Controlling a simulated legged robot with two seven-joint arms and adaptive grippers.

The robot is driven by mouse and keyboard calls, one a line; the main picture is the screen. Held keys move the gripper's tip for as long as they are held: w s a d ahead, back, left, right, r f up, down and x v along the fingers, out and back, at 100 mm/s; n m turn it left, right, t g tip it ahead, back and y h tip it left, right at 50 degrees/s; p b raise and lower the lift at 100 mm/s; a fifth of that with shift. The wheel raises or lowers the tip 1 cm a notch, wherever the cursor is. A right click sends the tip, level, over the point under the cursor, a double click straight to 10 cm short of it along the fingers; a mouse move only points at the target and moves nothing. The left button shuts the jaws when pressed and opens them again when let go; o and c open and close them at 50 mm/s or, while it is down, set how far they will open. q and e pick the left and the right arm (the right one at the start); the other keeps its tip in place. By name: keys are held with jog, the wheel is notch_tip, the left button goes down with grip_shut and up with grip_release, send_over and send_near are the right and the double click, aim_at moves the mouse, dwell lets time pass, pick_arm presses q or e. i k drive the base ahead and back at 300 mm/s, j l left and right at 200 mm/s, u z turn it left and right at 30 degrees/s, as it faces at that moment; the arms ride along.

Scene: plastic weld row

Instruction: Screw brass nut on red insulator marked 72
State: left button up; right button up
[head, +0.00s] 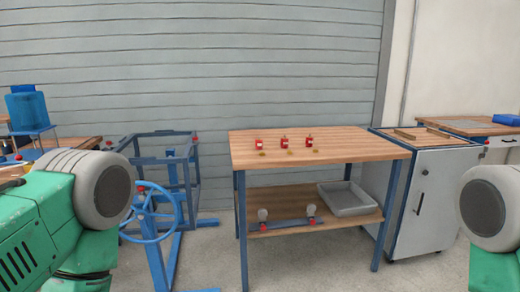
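Three small red insulators stand in a row on the wooden top of a blue-legged workbench (370,143): a left one (257,142), a middle one (284,142) and a right one (309,141). Their markings are too small to read, so I cannot tell which is 72. Small brass-coloured pieces, which look like nuts, lie just in front of them: one at the left (262,153), one in the middle (287,152) and one at the right (315,150). Parts of my arms show at both picture edges, well short of the bench. Neither gripper is in view.
The bench's lower shelf holds a grey tray (347,199) and a blue bar with two round grey knobs (285,224). A grey cabinet (436,195) stands close at the right. A blue frame (160,147) and handwheel (150,215) stand left. The floor before the bench looks clear.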

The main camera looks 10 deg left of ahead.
aim_at(259, 143)
jog(key=i+l+u, duration=0.15)
jog(key=i, duration=0.55)
jog(key=i+l+u, duration=0.15)
jog(key=i+l, duration=0.25)
jog(key=i, duration=0.25)
jog(key=i+l+u, duration=0.1)
jog(key=i+l, duration=0.3)
jog(key=i, duration=0.25)
jog(key=i+l+u, duration=0.15)
jog(key=i+l, duration=0.3)
jog(key=i, duration=0.15)
